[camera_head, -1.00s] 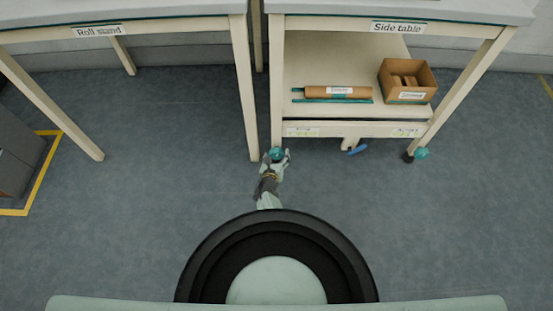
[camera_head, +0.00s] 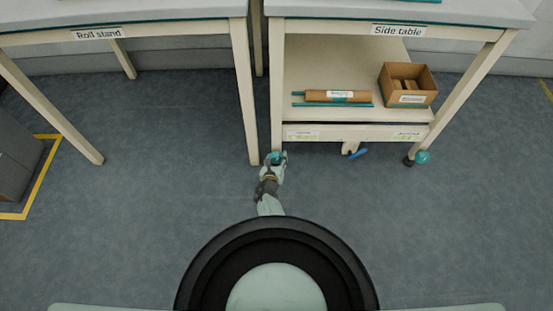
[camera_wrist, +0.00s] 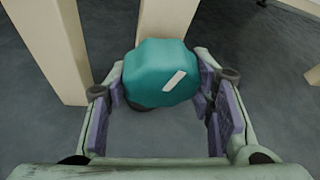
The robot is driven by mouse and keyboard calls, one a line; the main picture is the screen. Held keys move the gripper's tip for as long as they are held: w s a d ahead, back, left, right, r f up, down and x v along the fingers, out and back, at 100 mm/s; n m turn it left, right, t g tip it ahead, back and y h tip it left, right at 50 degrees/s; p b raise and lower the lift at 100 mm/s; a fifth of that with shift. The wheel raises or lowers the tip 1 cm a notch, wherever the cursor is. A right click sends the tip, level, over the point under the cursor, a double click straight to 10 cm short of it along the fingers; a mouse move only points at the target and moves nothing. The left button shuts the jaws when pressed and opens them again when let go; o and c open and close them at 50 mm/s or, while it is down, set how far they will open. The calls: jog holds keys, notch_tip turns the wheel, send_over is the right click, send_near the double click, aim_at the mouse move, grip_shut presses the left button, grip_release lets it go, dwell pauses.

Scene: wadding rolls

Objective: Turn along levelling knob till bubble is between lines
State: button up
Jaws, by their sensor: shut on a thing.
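A teal levelling knob with a white mark sits at the foot of the left front leg of the side table. The knob (camera_wrist: 160,75) fills the upper middle of the wrist view, and it also shows in the head view (camera_head: 276,157). My gripper (camera_wrist: 165,100) is shut on the knob, with its purple-grey pads at the knob's left and right sides. In the head view my gripper (camera_head: 274,166) is at the base of that leg. Another teal knob (camera_head: 422,158) is at the right front leg. No bubble can be made out in these views.
The side table (camera_head: 398,30) has a lower shelf with a brown roll (camera_head: 330,96) and a cardboard box (camera_head: 407,88). The roll stand's leg (camera_head: 244,95) is close on the left. The floor in front is clear.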

jog(key=shift+c, duration=1.1)
jog(key=n+h+b, duration=0.1)
jog(key=n+b, duration=0.1)
jog(key=shift+f+n+t+h, duration=0.2)
jog(key=shift+n+t+h, duration=0.1)
jog(key=shift+n+h, duration=0.1)
jog(key=shift+d+r+n+t+h+b, duration=0.1)
jog(key=shift+n+t+h+b, duration=0.15)
jog(key=shift+n+h+b, duration=0.45)
jog(key=shift+d+r+n+t+h+b, duration=0.1)
jog(key=shift+n+t+h+b, duration=0.25)
jog(key=shift+n+b, duration=0.6)
jog(key=shift+s, duration=0.1)
jog(key=o, duration=1.1)
jog(key=shift+o, duration=0.2)
